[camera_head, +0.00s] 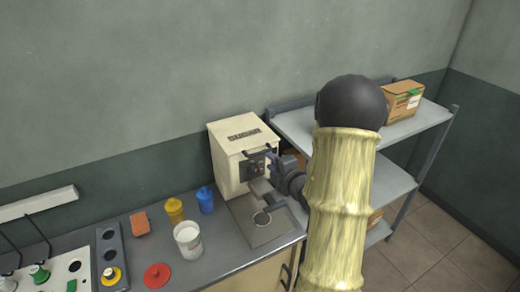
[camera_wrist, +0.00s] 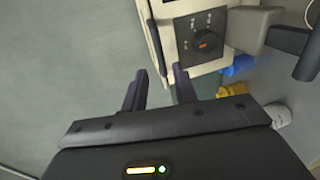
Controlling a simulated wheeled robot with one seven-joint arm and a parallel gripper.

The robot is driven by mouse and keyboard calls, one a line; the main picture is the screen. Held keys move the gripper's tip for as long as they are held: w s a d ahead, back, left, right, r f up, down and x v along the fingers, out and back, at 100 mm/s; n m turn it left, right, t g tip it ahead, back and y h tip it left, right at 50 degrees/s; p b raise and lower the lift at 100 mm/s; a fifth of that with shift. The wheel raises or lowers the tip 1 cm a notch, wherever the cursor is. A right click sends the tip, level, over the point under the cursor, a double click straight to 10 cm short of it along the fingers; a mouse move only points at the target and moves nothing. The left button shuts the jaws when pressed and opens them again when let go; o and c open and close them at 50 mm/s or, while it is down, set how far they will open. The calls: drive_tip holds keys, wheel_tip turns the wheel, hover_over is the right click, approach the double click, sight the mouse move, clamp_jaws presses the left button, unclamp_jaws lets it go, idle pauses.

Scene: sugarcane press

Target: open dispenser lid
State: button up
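The dispenser (camera_head: 228,177) is a cream box at the back of the counter, left of the shelf. Its lid (camera_head: 240,139) has a dark lettered plate on top and looks closed. A dark control panel with a knob is on its front, also seen in the wrist view, where the dispenser (camera_wrist: 183,45) is at upper right. My gripper (camera_head: 275,166) is at the dispenser's front right, partly hidden in the head view. In the wrist view my gripper (camera_wrist: 158,84) has its two fingers apart with nothing between them. The fingertips are close to the dispenser; I cannot tell whether they touch it.
A white cup (camera_head: 188,240), a yellow container (camera_head: 174,211) and a blue container (camera_head: 205,200) stand left of the dispenser. A red disc (camera_head: 157,275) and an orange block (camera_head: 140,223) lie farther left. A metal shelf (camera_head: 398,128) with a cardboard box (camera_head: 402,104) stands at right.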

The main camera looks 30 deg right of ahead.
sight(260, 153)
drive_tip(key=p+x, duration=0.2)
drive_tip(key=x, duration=0.6)
drive_tip(key=shift+w+p, duration=0.35)
drive_tip(key=shift+p, duration=0.05)
clamp_jaws()
